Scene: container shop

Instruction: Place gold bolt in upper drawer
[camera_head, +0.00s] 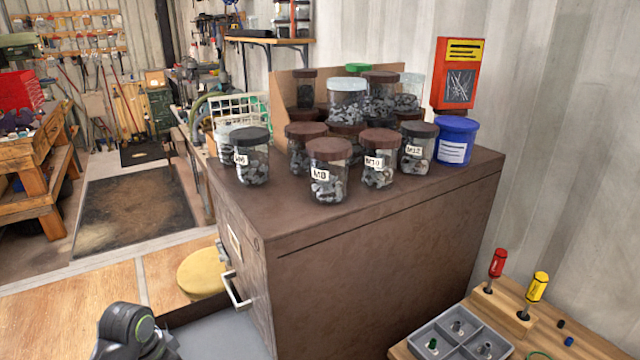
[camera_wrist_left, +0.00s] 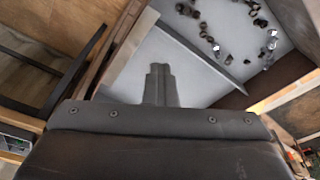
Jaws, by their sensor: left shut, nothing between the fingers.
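The brown cabinet (camera_head: 370,275) stands in the middle of the head view. An open drawer with a pale grey floor (camera_head: 222,338) shows at its lower left; I cannot tell which level it is. The wrist view shows a pale drawer floor (camera_wrist_left: 205,75) with a dark divider (camera_wrist_left: 190,42) and several small dark and shiny metal pieces (camera_wrist_left: 268,38) beyond it. My left gripper (camera_wrist_left: 158,70) is shut and empty, above this floor. In the head view only part of my left arm shows, at the bottom. I cannot make out a gold bolt. My right gripper is not in view.
Several jars of hardware (camera_head: 328,172), a blue tub (camera_head: 455,142) and a red box (camera_head: 458,75) crowd the cabinet top. A grey compartment tray (camera_head: 460,338) and red (camera_head: 496,265) and yellow (camera_head: 537,290) screwdrivers are at lower right. A yellow stool (camera_head: 202,272) stands beside the cabinet.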

